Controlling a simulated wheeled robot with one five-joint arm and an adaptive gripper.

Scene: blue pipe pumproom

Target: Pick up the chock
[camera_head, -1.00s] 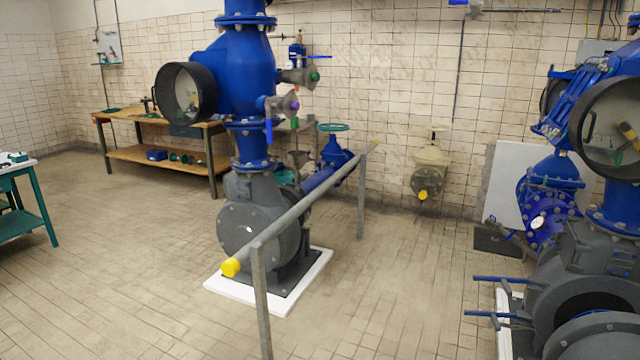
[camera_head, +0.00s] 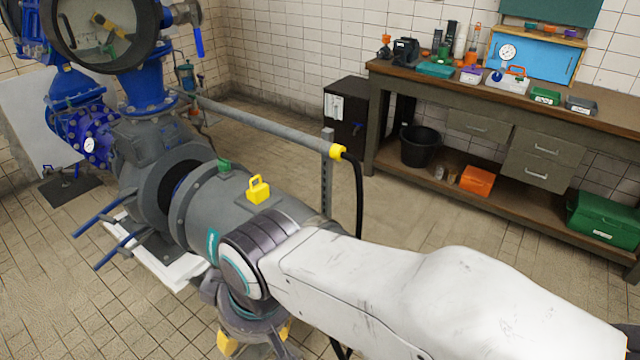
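A small yellow block with a loop handle (camera_head: 258,191), which looks like the chock, sits on top of the grey pump casing, left of centre. My white and dark arm reaches in from the lower right and bends down in front of the casing. My gripper (camera_head: 255,338) hangs at the bottom of the picture, below and nearer than the yellow block and apart from it. Yellow parts show at both sides of my gripper. Its fingertips are largely hidden or cut off, so I cannot tell whether it is open or holds anything.
A grey rail (camera_head: 265,125) with a yellow end cap runs behind the pump to a post. A workbench (camera_head: 470,110) with tools and boxes stands at the right, with a black bucket (camera_head: 419,147) on its lower shelf. Blue rods (camera_head: 100,216) stick out at the left. Floor between rail and bench is clear.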

